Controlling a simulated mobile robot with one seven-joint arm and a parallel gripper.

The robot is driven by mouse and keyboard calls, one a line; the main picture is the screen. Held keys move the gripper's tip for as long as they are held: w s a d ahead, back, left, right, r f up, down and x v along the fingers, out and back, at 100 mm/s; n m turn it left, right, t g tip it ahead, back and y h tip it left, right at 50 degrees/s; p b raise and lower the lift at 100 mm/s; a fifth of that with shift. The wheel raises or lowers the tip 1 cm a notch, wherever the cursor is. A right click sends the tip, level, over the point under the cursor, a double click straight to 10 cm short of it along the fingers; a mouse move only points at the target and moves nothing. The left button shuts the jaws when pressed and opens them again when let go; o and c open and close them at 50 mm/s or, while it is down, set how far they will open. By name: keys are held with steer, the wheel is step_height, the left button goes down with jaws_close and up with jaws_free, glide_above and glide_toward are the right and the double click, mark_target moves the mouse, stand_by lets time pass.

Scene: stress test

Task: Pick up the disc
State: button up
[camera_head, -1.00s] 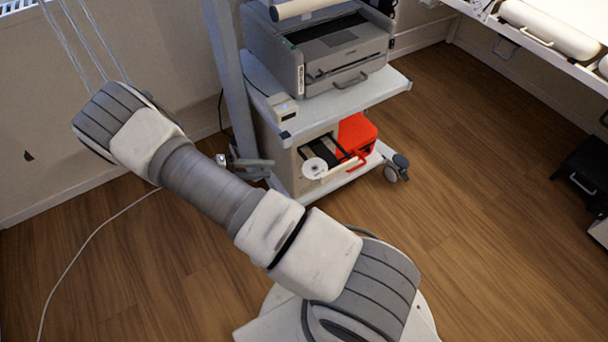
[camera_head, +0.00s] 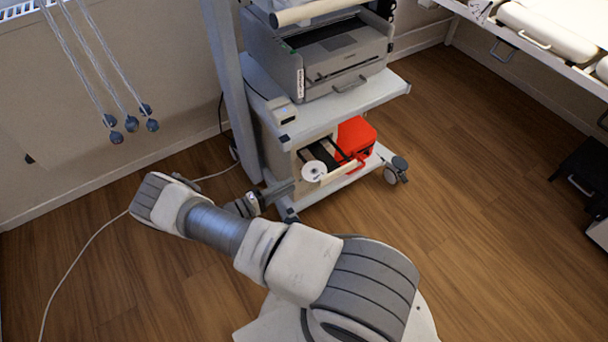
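The disc (camera_head: 314,171) is a small white round with a dark centre. It lies on the pulled-out dark tray (camera_head: 326,157) of a beige box on the cart's lower shelf. My gripper (camera_head: 290,188) is just left of the disc and apart from it in the picture, by the cart's front left corner. It is small and dark here, and I cannot tell whether its fingers are open or shut. Nothing shows held in it.
A red case (camera_head: 356,138) sits right of the tray. A grey printer (camera_head: 325,60) stands on the cart's upper shelf (camera_head: 375,95), above the disc. The cart's pole (camera_head: 232,90) rises on the left. Wood floor to the right (camera_head: 480,190) is clear.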

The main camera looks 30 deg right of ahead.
mark_target(304, 177)
steer(key=shift+w+d, duration=0.1)
steer(key=shift+d, duration=2.55)
jaws_close()
step_height(304, 177, up, 2)
steer(key=shift+r+p, duration=0.2)
steer(key=shift+p, duration=0.8)
steer(key=shift+a, duration=0.1)
